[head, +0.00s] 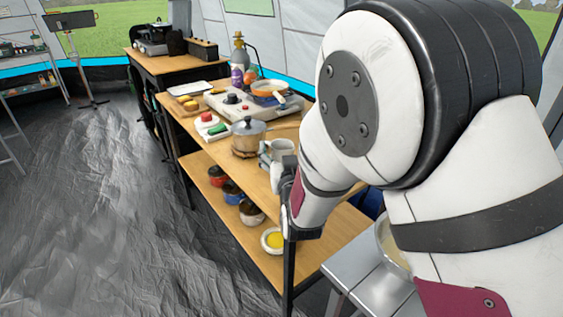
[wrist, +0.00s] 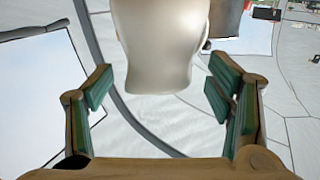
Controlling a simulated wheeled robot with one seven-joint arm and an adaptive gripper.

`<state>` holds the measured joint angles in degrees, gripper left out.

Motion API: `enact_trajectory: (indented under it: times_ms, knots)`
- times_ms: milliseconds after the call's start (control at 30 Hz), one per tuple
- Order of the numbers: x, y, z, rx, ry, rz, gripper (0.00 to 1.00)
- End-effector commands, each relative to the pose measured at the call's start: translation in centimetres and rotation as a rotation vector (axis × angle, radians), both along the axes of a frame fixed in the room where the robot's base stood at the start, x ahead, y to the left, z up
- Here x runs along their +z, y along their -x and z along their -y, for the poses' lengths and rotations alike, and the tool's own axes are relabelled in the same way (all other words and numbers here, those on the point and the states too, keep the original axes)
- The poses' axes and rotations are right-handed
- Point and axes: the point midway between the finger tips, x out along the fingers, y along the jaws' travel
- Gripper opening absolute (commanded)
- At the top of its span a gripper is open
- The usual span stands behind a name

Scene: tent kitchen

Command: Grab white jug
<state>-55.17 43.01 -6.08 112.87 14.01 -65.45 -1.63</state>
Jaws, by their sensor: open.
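The white jug (head: 279,149) stands on the wooden table top, partly hidden behind my gripper (head: 286,178) in the head view. In the wrist view a smooth whitish body, which looks like the jug (wrist: 158,45), fills the upper middle. My gripper (wrist: 159,90) is open there, with one green-padded finger on each side of the jug's lower outline. Gaps show between both pads and the jug, and I see no contact. The jug's top is cut off in the wrist view.
A lidded pot (head: 248,137) stands just left of the jug. The lower shelf (head: 207,160) holds several cups and a bowl (head: 272,240). Dark floor at left is open.

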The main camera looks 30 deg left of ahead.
Motion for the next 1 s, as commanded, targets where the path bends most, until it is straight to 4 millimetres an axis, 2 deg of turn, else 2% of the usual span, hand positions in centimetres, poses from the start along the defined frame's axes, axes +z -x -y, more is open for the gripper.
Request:
enact_trajectory:
  times_ms: [200, 467, 800, 1000]
  knots:
    - [-0.1, -2.0, -1.5, 0.000, 0.000, 0.000, 0.74]
    - [0.0, -2.2, -1.6, 0.000, 0.000, 0.000, 0.74]
    - [0.0, -2.2, -1.6, 0.000, 0.000, 0.000, 0.00]
    - [0.1, -2.2, -1.6, -0.001, -0.001, 0.002, 0.00]
